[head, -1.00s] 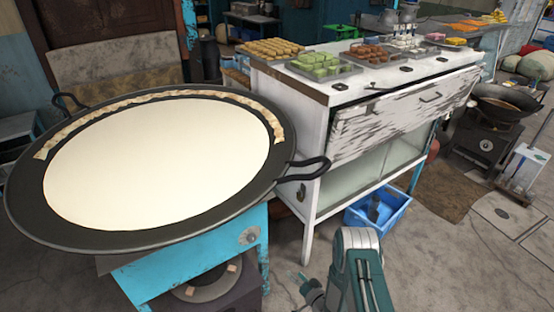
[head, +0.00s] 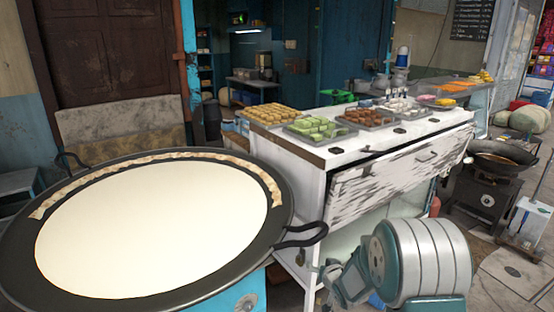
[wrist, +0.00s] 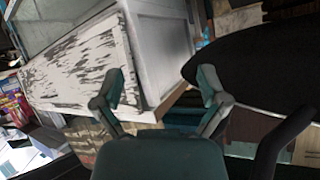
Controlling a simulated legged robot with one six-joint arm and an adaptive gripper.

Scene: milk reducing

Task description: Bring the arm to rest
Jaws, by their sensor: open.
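My gripper (wrist: 162,90) is open in the wrist view, its two teal-grey fingers spread wide with nothing held between them. My arm (head: 415,262) is bent close to the head camera at the lower right, with a large banded joint in front of the white cabinet. I cannot clearly make out the fingertips in the head view. The wrist view is tilted; the worn white cabinet (wrist: 85,72) lies beyond the fingers on its left, and the dark pan (wrist: 255,68) spreads across its right.
A large black pan (head: 40,275) of pale milk sits on a blue stove at the left, its handle (head: 303,236) close to my arm. Trays of sweets (head: 318,130) stand on the white cabinet (head: 400,185). A wok (head: 502,157) stands at the far right.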

